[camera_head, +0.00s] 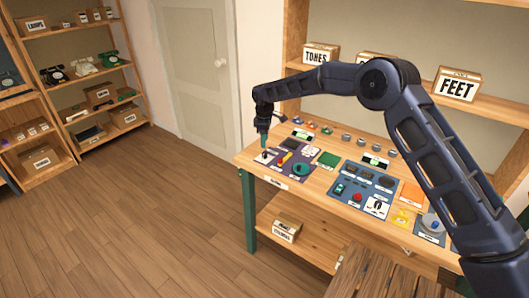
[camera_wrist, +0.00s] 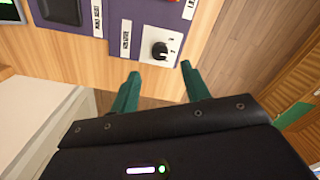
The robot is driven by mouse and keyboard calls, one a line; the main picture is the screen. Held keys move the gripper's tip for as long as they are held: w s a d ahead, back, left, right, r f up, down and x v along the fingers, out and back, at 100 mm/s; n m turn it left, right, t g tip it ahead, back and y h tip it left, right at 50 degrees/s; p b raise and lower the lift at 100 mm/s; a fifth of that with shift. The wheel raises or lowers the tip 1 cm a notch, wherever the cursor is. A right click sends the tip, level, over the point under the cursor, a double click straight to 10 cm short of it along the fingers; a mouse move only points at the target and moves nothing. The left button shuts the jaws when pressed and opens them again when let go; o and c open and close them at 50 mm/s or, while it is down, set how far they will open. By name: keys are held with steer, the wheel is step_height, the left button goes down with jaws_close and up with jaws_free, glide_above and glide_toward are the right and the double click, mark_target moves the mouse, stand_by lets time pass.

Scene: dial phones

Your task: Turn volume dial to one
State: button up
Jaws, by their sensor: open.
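The volume dial (camera_wrist: 160,50) is a small black knob on a white plate (camera_wrist: 172,41) in the wrist view, set in a purple panel beside a label (camera_wrist: 125,40) that appears to read "VOLUME". A few marks show on the plate near the knob, too small to read surely. My gripper (camera_wrist: 160,70) is open and empty, its two teal fingers apart, with the dial just beyond and between their tips. In the head view my gripper (camera_head: 264,141) points down over the left end of the purple panel (camera_head: 283,158); the dial is hard to make out there.
The wooden workbench (camera_head: 270,183) also carries a blue panel (camera_head: 362,185), a teal round dial (camera_head: 302,169), a green square (camera_head: 328,159) and a row of small knobs behind. Labelled boxes (camera_head: 457,86) stand on the shelf above. Open floor (camera_head: 150,220) lies left of the bench.

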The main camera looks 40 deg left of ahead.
mark_target(264, 153)
step_height(264, 153, down, 7)
steer(key=shift+f, duration=0.1)
stand_by(0.4)
steer(key=c, duration=1)
